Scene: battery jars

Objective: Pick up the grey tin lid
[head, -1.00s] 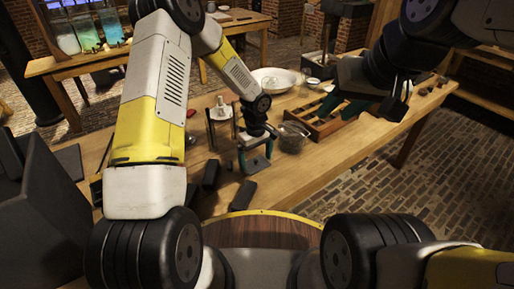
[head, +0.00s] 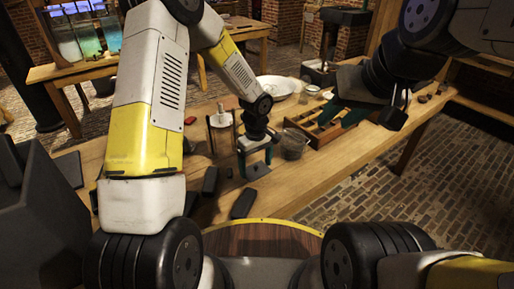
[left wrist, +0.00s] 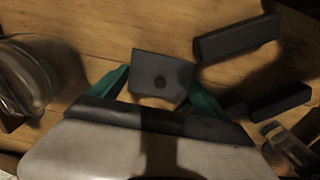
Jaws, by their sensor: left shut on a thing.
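The grey tin lid (left wrist: 161,78) is a flat dark grey, squarish plate with a small round dark mark in its middle. In the left wrist view it lies between the teal fingers of my left gripper (left wrist: 160,88), which is shut on it. In the head view, the lid (head: 257,171) shows at the fingertips of my left gripper (head: 255,164), over the near part of the wooden bench. I cannot tell whether it touches the bench. My right gripper (head: 342,114) has its teal fingers spread and empty, above the wooden tray at the right.
Dark blocks (head: 211,180) (head: 243,204) lie on the bench (head: 320,172) left of and nearer than the lid. A glass jar (head: 293,145) stands to its right, beside the compartmented wooden tray (head: 312,137). A white bowl (head: 276,88) stands farther back.

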